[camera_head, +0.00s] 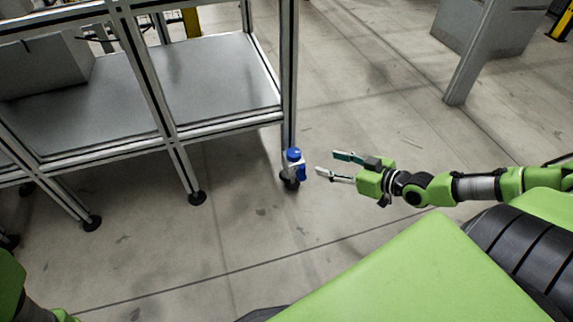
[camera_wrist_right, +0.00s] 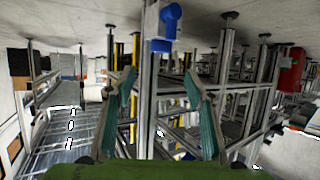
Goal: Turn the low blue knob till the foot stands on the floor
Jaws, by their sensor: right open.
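The low blue knob (camera_head: 301,173) sits near the bottom of the frame's corner leg, just below a blue cap (camera_head: 294,154). Under it is a dark round foot (camera_head: 289,184); I cannot tell whether it touches the floor. My right gripper (camera_head: 326,163) is open and empty, just right of the knob and apart from it, its fingers pointing left towards it. My left gripper is out of view.
The aluminium frame (camera_head: 160,110) with grey shelf panels fills the upper left; a grey box (camera_head: 45,68) stands on it. Other legs end in dark feet (camera_head: 197,198). A grey post (camera_head: 470,65) stands at the upper right. Bare concrete floor lies around the corner leg.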

